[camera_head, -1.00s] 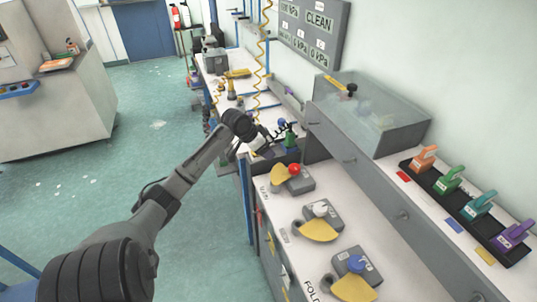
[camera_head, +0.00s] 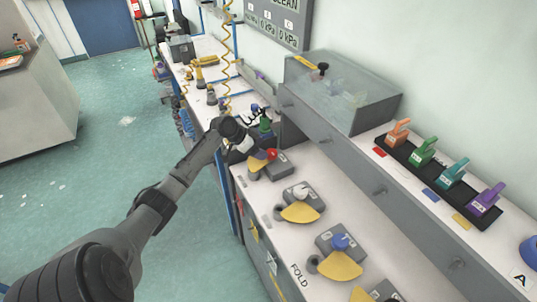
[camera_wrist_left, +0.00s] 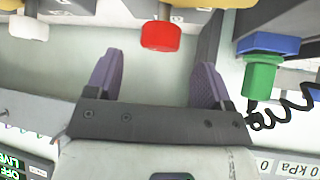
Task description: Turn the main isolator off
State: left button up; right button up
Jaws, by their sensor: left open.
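I cannot single out the main isolator by a label. A red knob (camera_head: 271,154) stands on a grey box with a yellow plate, on the white bench. In the left wrist view the red knob (camera_wrist_left: 160,36) is beyond the fingertips, roughly between them, with a visible gap. My left gripper (camera_head: 258,155) is beside that box, small in the head view. In the wrist view its purple fingers (camera_wrist_left: 155,75) are wide apart with nothing between them. A dark panel with green "OFF" and "LIVE" lettering (camera_wrist_left: 12,162) shows at the wrist view's lower left. My right gripper is not in view.
Nearer along the bench are a white-knobbed box (camera_head: 301,192) and a blue-knobbed box (camera_head: 340,242). A green-bodied device (camera_head: 265,124) stands just behind the gripper. A clear-topped case (camera_head: 345,90) and a rack of coloured clips (camera_head: 440,175) are on the raised shelf. Floor at left is open.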

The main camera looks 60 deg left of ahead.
pick_arm(q)
jog(key=shift+b+x, duration=0.35)
jog(key=shift+x, duration=2.1)
